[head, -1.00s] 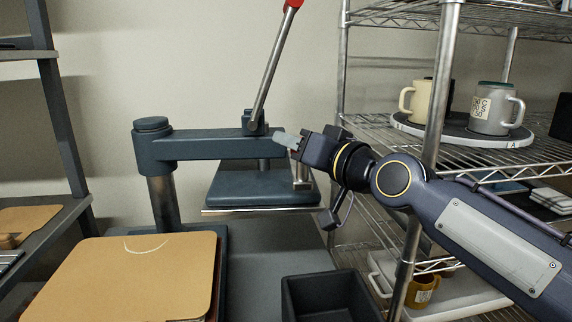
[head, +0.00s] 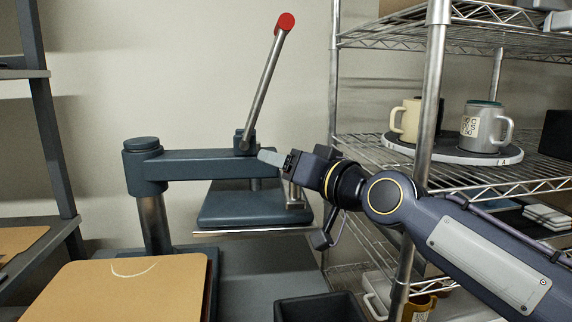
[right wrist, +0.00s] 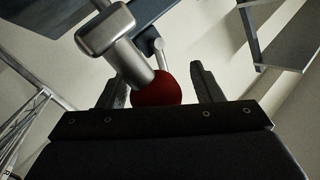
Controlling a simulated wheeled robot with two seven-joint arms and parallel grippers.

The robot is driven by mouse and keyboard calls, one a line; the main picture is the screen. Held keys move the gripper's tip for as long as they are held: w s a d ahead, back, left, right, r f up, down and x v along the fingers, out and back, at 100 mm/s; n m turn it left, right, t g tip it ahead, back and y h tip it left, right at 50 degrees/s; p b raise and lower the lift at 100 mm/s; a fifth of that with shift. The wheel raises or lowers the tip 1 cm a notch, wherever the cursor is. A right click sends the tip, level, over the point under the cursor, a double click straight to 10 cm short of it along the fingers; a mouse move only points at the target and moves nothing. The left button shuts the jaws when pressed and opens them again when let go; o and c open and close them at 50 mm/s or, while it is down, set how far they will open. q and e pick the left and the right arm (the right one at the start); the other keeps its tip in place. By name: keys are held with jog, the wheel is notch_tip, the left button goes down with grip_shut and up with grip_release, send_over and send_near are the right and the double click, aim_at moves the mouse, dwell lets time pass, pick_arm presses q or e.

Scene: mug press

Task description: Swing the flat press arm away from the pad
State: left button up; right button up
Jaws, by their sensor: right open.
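The dark blue-grey press arm (head: 200,164) reaches right from its post (head: 154,222) and lies above the flat pad plate (head: 252,206). A steel lever (head: 264,98) with a red knob (head: 285,21) leans up from the arm. My right gripper (head: 284,164) is at the arm's right end, by a short upright steel handle (head: 295,194). In the right wrist view its fingers (right wrist: 157,76) are open, with a steel bar (right wrist: 122,45) and the red knob (right wrist: 160,91) showing between them. I cannot tell whether the fingers touch the handle. My left gripper is out of view.
A wire shelf (head: 460,182) stands close on the right, with mugs on a round tray (head: 440,153). A tan board (head: 125,285) lies at front left. A dark open bin (head: 320,306) is at front centre. A dark rack (head: 52,130) stands at left.

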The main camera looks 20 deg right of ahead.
jog(key=p+v, duration=0.1)
jog(key=v, duration=0.6)
jog(key=shift+s, duration=0.35)
